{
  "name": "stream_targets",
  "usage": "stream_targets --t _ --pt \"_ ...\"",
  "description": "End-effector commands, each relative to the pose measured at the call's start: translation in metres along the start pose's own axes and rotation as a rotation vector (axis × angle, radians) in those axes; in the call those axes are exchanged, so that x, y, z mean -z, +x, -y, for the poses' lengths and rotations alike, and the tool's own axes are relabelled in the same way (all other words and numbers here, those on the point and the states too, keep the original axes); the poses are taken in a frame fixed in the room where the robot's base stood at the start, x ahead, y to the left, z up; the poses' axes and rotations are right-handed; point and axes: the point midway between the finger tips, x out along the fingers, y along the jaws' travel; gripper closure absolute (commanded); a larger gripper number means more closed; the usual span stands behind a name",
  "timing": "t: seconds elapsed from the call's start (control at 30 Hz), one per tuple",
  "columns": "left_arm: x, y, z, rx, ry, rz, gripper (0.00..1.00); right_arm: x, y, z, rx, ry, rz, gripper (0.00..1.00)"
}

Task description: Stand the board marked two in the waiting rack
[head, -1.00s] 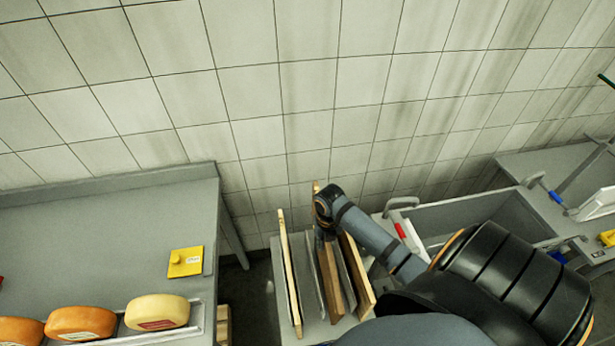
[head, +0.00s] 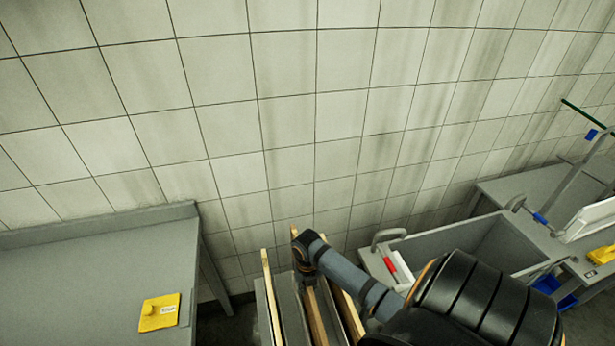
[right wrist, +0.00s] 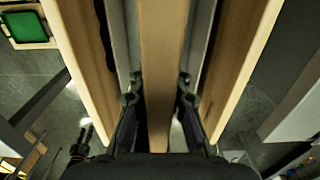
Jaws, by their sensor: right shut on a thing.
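Several wooden boards stand on edge in a slotted rack with grey dividers (right wrist: 115,40), a left one (head: 271,290) and a right one (head: 346,300) among them. My right gripper (right wrist: 158,100) is shut on the middle board (right wrist: 163,60), one finger on each side of it. That board also shows in the head view (head: 317,318), below my right wrist. No number shows on any board, so I cannot tell which is marked two. My left gripper is not in view.
Neighbouring boards stand close on both sides of the held one. A grey sink (head: 470,250) with a red-handled tool (head: 391,264) is at right. A tiled wall (head: 300,120) closes the back.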

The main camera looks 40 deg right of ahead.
Motion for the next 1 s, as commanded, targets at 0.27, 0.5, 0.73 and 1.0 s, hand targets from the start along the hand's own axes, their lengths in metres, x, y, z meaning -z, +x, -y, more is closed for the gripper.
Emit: stream_targets --t 0.27,0.5,0.73,1.0 --pt "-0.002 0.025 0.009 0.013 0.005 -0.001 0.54 -0.001 0.032 -0.001 -0.002 -0.001 0.003 1.00" --pt "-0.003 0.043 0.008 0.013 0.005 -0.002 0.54 -0.001 0.057 -0.001 -0.003 0.000 0.002 1.00" --pt "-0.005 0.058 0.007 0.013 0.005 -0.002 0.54 -0.002 0.078 -0.001 -0.002 0.001 0.003 1.00" --pt "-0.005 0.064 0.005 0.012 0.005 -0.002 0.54 -0.001 0.089 -0.001 -0.001 0.001 0.002 1.00"
